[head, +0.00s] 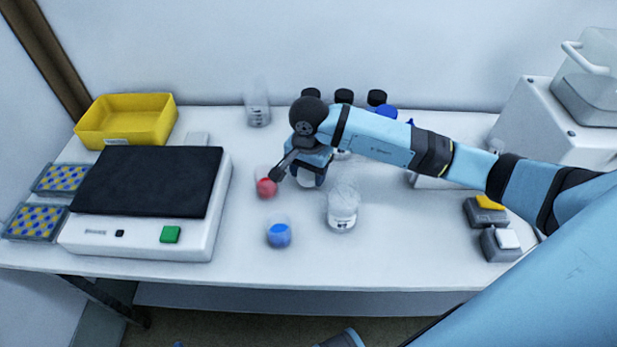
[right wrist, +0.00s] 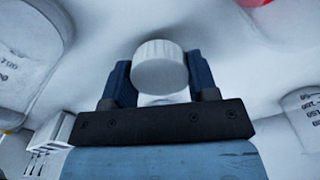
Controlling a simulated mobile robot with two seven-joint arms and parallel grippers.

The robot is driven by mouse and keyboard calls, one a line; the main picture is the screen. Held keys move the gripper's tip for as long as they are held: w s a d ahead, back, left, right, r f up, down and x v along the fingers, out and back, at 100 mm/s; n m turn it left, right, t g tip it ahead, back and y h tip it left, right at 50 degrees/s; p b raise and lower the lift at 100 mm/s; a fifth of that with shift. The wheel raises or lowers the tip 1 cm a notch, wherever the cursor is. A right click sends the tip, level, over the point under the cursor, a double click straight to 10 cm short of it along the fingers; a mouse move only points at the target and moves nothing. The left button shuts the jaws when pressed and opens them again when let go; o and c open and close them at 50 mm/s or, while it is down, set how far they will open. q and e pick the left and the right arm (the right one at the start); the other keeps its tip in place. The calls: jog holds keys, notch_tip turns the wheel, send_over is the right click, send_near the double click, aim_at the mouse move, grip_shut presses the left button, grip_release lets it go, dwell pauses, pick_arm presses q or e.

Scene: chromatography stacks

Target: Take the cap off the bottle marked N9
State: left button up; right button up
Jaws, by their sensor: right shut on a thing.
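My right gripper (head: 309,172) is low over the middle of the table, its arm reaching in from the right. In the right wrist view the gripper (right wrist: 160,80) is shut on a white ribbed cap (right wrist: 160,65), which sits between its two dark blue fingers. A small white piece (head: 307,181) shows beneath the gripper in the head view. The gripper hides most of what is there, so I cannot tell whether the cap is still on a bottle. No N9 mark is readable. My left gripper is not in view.
A clear vessel (head: 342,212) stands close right of the gripper. Small vessels with red (head: 267,187) and blue (head: 279,236) contents stand left and in front. Black-capped bottles (head: 344,97) stand behind. A black-topped device (head: 150,180) and yellow bin (head: 125,120) are left. The front edge is clear.

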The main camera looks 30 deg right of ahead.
jog(key=shift+f, duration=1.1)
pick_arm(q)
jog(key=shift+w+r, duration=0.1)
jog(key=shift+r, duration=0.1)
pick_arm(e)
jog(key=shift+f+b, duration=0.3)
jog(key=shift+b, duration=0.1)
jog(key=o, duration=0.8)
jog(key=shift+r, duration=0.1)
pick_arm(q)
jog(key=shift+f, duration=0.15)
pick_arm(e)
jog(key=shift+o, duration=1)
jog(key=shift+s, duration=0.1)
